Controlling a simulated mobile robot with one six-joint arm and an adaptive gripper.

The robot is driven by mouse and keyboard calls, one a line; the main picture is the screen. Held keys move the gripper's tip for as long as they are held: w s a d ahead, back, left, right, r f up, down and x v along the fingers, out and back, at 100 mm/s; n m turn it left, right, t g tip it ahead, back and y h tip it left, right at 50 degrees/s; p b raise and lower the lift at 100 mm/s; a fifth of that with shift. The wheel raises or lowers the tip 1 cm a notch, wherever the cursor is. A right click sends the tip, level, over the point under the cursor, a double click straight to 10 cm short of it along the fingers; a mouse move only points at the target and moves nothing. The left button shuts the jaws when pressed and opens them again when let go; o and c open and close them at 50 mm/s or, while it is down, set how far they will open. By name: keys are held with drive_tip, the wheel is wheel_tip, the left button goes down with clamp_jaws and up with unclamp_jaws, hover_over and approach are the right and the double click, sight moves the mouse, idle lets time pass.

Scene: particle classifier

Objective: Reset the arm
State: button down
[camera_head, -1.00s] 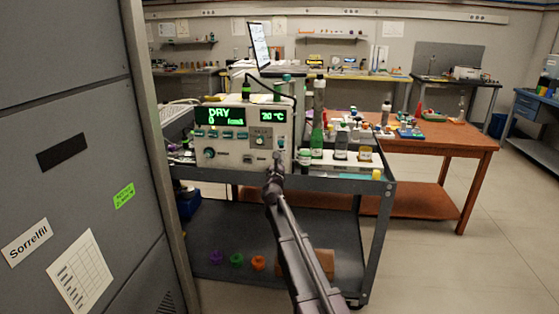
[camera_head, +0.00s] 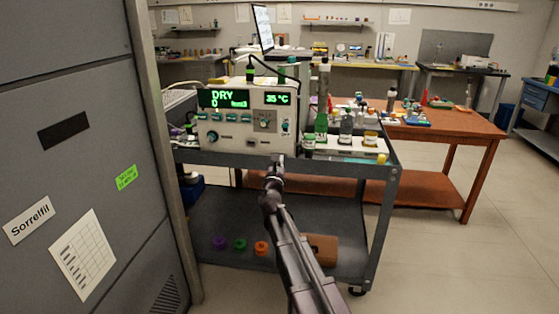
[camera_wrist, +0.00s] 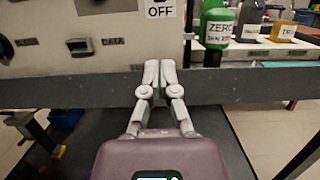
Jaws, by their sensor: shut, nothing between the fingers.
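My arm reaches forward from the bottom of the head view. My gripper (camera_head: 277,160) is at the front edge of the cart, just below the white instrument (camera_head: 228,137). In the wrist view, my gripper (camera_wrist: 160,68) is shut and empty, its fingertips together in front of the cart's grey edge (camera_wrist: 75,95). The instrument's display reads DRY and 35 °C. In the wrist view, its lower panel (camera_wrist: 60,60) shows an OFF label, a DATA label and a dark connector. I cannot tell whether the fingertips touch the cart edge.
Bottles, including a green one (camera_head: 321,122), stand right of the instrument on the cart. A grey cabinet (camera_head: 75,150) stands close on the left. A brown table (camera_head: 450,130) is behind right. Floor at right is clear.

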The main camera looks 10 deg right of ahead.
drive_tip(key=s+d+f+m+g+h, duration=0.2)
drive_tip(key=s+d+f+m+g, duration=0.4)
drive_tip(key=s+m, duration=0.4)
drive_tip(key=s+d+f+m+g+h, duration=0.2)
drive_tip(key=s+d+f+m+g, duration=0.45)
drive_tip(key=m, duration=0.55)
drive_tip(key=s+a+f+m+g+y, duration=0.2)
drive_tip(key=s+a+f+m+y, duration=0.15)
drive_tip(key=s, duration=0.35)
drive_tip(key=s+a+f+m+g+y, duration=0.3)
drive_tip(key=s+f, duration=0.1)
drive_tip(key=s, duration=0.2)
drive_tip(key=s+a+f+m+g+y, duration=0.2)
drive_tip(key=s+a+f+m+y, duration=0.15)
drive_tip(key=s, duration=0.35)
wheel_tip(320, 180, up, 27)
drive_tip(key=p, duration=2.6)
drive_tip(key=shift+w+d, duration=0.2)
